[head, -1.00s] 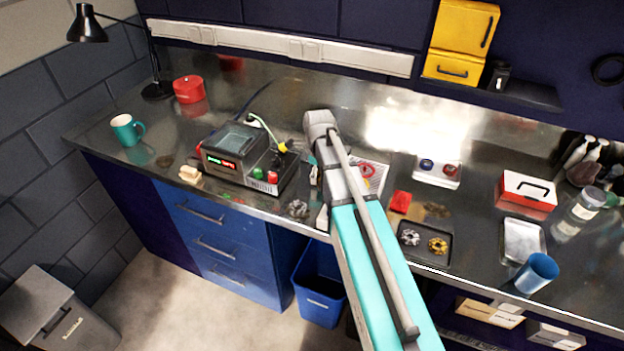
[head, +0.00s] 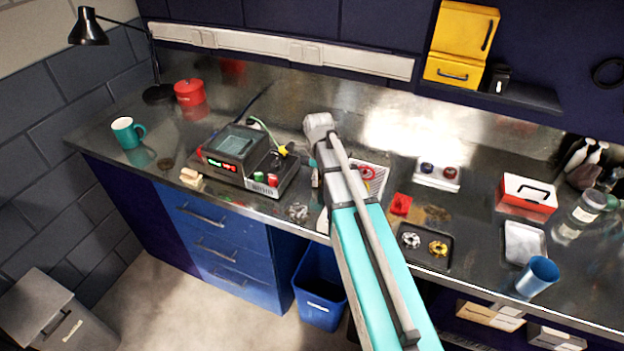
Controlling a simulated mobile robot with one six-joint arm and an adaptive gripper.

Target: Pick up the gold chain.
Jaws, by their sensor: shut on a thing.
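A gold chain (head: 438,248), coiled into a ring, lies in the right half of a dark shallow tray (head: 431,266) on the bench, right of my arm. A silver chain (head: 411,240) lies beside it in the same tray, apart from it. A darker grey coiled chain (head: 298,212) lies near the bench's front edge, just left of my arm. My teal and grey arm reaches up over the middle of the bench. Its fingers are hidden behind the arm, so I cannot see what is between them.
A power supply (head: 238,155) stands left of my arm. A red item (head: 400,204) lies behind the dark tray. A white tray with two coils (head: 437,184), a red-and-white box (head: 527,195), a metal tray (head: 525,243) and a blue cup (head: 538,275) are to the right.

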